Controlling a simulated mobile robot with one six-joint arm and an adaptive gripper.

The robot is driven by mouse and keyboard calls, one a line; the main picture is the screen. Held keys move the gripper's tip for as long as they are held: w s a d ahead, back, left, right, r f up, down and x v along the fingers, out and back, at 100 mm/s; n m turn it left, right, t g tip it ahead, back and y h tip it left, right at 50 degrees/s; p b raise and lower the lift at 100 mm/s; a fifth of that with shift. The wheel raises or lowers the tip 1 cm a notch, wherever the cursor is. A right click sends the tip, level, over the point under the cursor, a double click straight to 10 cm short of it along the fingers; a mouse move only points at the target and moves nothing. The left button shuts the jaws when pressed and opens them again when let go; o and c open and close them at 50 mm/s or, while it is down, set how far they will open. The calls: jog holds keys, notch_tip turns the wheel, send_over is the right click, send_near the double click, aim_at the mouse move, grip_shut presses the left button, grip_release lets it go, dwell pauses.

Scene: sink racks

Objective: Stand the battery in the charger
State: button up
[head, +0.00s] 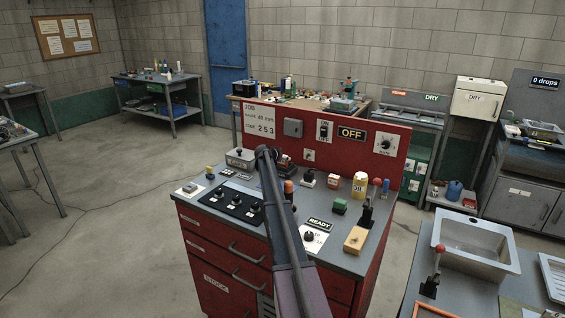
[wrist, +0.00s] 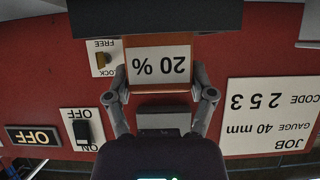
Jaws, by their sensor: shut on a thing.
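The battery (wrist: 160,67) is an orange block with a white label reading "20 %", upside down in the wrist view. My gripper (wrist: 160,86) is shut on it, one finger at each side. A wide dark block (wrist: 155,18) lies just past the battery's far end at the top of the wrist view. I cannot tell whether it is the charger, or whether the battery touches it. In the head view my arm hides most of the gripper and battery. A dark object (head: 285,166) shows beside the arm's end there, partly hidden.
A red back panel (head: 350,150) carries switches and signs. A sink (head: 475,248) stands at right.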

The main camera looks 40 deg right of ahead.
jog(key=shift+f, duration=0.15)
jog(key=o, duration=1.3)
jog(key=shift+c, duration=0.2)
jog(key=shift+s+a+r+p, duration=0.25)
jog(key=shift+a+r+p, duration=0.15)
jog(key=shift+a+r, duration=0.1)
jog(key=p+v, duration=0.5)
jog(key=v, duration=0.5)
jog(key=shift+a, duration=0.35)
jog(key=shift+s+r, duration=0.15)
